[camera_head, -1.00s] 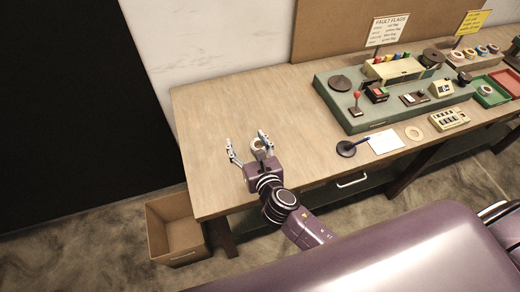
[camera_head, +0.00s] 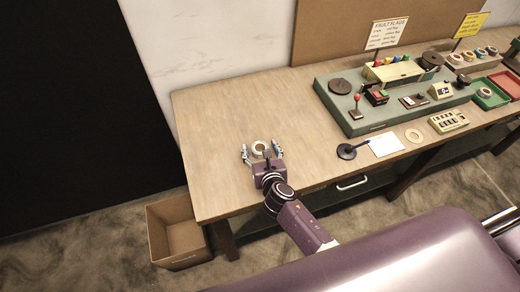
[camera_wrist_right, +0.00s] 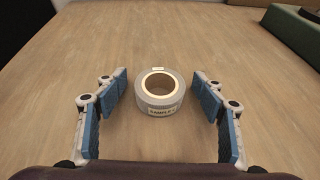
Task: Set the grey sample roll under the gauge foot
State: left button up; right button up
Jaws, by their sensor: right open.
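The grey sample roll (camera_head: 254,147) lies flat on the left part of the wooden table. In the right wrist view the roll (camera_wrist_right: 147,104) has a pale core and a white label reading "SAMPLE" on its near side. My right gripper (camera_head: 260,146) is open, low near the table, with one finger on each side of the roll. In the wrist view the gripper (camera_wrist_right: 159,88) has clear gaps between both blue pads and the roll. I cannot pick out the gauge foot with certainty among the devices on the green bench board (camera_head: 350,118). My left gripper is out of view.
The table (camera_head: 215,110) is bare around the roll. To the right are a dark round base with a blue stick (camera_head: 346,151), a white sheet (camera_head: 386,144), a pale ring (camera_head: 407,136) and a keypad box (camera_head: 448,121). An open cardboard box (camera_head: 160,233) stands on the floor.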

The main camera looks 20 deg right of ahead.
jog(key=shift+c, duration=0.6)
jog(key=c, duration=1)
jog(key=shift+r, duration=0.15)
